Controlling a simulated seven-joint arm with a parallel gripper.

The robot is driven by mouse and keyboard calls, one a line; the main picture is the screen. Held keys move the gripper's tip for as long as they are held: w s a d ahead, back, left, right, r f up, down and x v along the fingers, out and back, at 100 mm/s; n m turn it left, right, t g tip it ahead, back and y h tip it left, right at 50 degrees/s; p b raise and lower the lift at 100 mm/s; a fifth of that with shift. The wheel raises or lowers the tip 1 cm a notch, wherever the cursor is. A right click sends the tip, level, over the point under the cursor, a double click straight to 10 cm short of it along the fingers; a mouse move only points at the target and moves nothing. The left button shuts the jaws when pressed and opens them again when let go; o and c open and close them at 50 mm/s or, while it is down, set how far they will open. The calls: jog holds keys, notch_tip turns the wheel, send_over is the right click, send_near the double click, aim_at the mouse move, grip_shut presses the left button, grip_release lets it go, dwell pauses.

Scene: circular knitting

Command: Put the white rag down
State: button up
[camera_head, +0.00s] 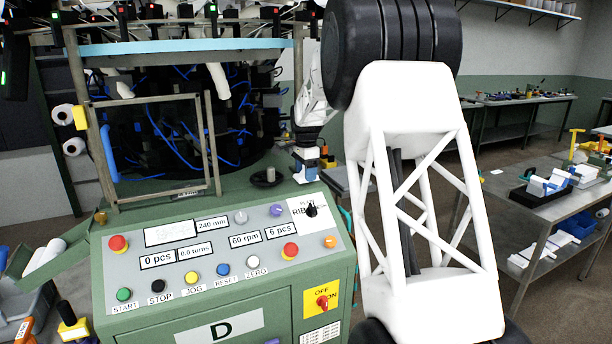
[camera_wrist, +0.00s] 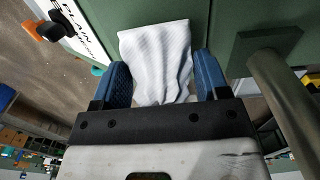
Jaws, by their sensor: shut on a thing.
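The white rag (camera_wrist: 156,50) is a ribbed, folded cloth between the two blue fingers of my gripper (camera_wrist: 160,78) in the wrist view. My gripper is shut on it, and its loose end sticks out past the fingertips over a green surface. In the head view my gripper (camera_head: 307,172) is small and points down by the back right corner of the green control console (camera_head: 215,205). I cannot tell whether the rag touches the surface.
A dark round dish with a peg (camera_head: 265,178) stands left of my gripper on the green machine bed. A wire-like frame (camera_head: 155,98) and the knitting machine (camera_head: 190,120) stand behind. A grey side table (camera_head: 540,200) with parts is at the right.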

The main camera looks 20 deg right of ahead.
jog(key=shift+f, duration=0.55)
jog(key=shift+f, duration=0.2)
jog(key=o, duration=0.9)
jog(key=shift+r, duration=3.9)
jog(key=shift+s, duration=0.1)
